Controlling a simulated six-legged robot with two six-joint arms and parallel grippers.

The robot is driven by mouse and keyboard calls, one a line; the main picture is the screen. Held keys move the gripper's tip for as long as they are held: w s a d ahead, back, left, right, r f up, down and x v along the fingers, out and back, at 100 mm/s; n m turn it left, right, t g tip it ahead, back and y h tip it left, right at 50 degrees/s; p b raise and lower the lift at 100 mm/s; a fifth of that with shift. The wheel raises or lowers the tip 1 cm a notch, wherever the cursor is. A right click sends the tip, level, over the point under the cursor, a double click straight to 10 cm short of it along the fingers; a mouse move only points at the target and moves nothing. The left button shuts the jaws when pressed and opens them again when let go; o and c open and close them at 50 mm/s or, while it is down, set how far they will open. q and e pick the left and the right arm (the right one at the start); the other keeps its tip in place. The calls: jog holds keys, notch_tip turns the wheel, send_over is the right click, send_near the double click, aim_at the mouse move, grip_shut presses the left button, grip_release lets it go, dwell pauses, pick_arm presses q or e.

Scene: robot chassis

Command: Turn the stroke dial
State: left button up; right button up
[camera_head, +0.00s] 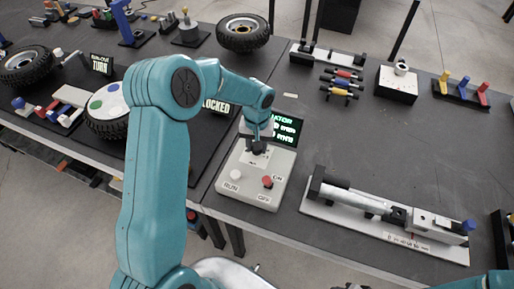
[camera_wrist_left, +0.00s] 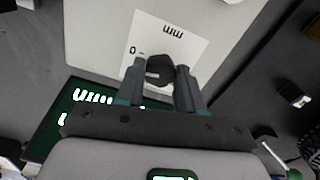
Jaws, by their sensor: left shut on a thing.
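The control box (camera_head: 226,192) is a light grey panel at the table's front edge in the head view. It carries a white RUN button (camera_head: 236,174) and a red switch (camera_head: 267,182) marked ON and OFF. My left gripper (camera_head: 257,147) points down at the upper part of the box. In the left wrist view, the dark round stroke dial (camera_wrist_left: 159,67) sits on a white plate (camera_wrist_left: 192,52) marked "mm" and "0". My left gripper (camera_wrist_left: 160,80) is shut on the dial, one finger on each side. In the head view the dial is mostly hidden by the gripper.
A screen with green text (camera_head: 288,127) stands behind the box. A metal cylinder mechanism (camera_head: 350,198) lies to the right. A wheel (camera_head: 243,32) and other fixtures stand farther back.

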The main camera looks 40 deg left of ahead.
pick_arm(q)
jog(key=n+b, duration=0.2)
jog(key=shift+f+n+b, duration=0.15)
jog(key=shift+n+b, duration=0.25)
jog(key=n+b, duration=0.2)
jog(key=shift+n, duration=0.4)
jog(key=n+b, duration=0.2)
jog(key=n, duration=0.1)
jog(key=shift+n+b, duration=0.3)
jog(key=n+b, duration=0.1)
jog(key=n, duration=0.2)
jog(key=shift+r+n+b, duration=0.2)
jog(key=shift+n+b, duration=0.1)
jog(key=shift+b, duration=0.1)
jog(key=n+b, duration=0.2)
jog(key=n, duration=0.4)
jog(key=shift+r, duration=0.1)
jog(key=n+b, duration=0.1)
jog(key=n, duration=0.4)
jog(key=shift+w+r+n, duration=0.1)
jog(key=shift+n, duration=0.2)
